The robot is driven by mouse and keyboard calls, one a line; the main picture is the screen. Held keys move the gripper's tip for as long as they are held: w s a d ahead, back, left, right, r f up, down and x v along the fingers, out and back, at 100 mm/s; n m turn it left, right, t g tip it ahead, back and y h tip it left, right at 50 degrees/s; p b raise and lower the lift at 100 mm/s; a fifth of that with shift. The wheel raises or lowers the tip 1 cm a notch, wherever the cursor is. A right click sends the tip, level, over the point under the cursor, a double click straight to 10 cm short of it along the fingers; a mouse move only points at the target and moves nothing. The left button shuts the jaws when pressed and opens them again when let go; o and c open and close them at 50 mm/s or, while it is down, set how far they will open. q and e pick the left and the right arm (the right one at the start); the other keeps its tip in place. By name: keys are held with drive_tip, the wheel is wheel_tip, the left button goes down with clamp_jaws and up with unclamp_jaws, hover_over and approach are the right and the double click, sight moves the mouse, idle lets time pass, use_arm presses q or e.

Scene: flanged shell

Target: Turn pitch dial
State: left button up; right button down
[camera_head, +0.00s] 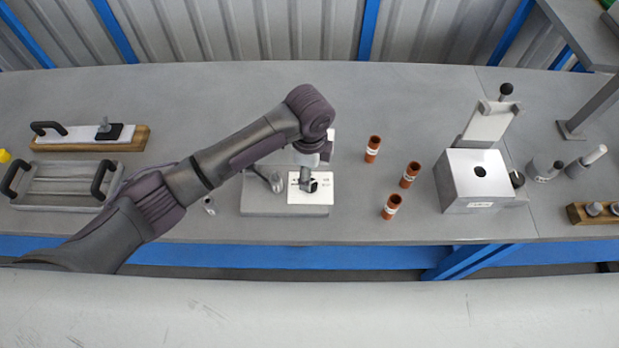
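A grey base block (260,206) lies on the bench near the middle, with a white labelled plate (318,196) on its right part. My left arm comes in from the left, and my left gripper (308,183) points down at this plate. Its small fingers overlap a small dark part at the plate's middle, which may be the pitch dial. Whether the fingers touch or grip it is too small to tell. A small grey metal fitting (276,182) stands on the block left of the plate, partly behind my arm. My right gripper is not in view.
Several orange-brown tubes (410,174) stand right of the block. Further right is a silver box (466,180) with a raised lid (489,124). A handled grey tray (64,188) and a wood-based white fixture (80,134) lie at left. The bench (225,85) is clear at the back.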

use_arm(q)
drive_tip(key=shift+f, duration=2.35)
drive_tip(key=c, duration=1.2)
drive_tip(key=shift+o, duration=0.2)
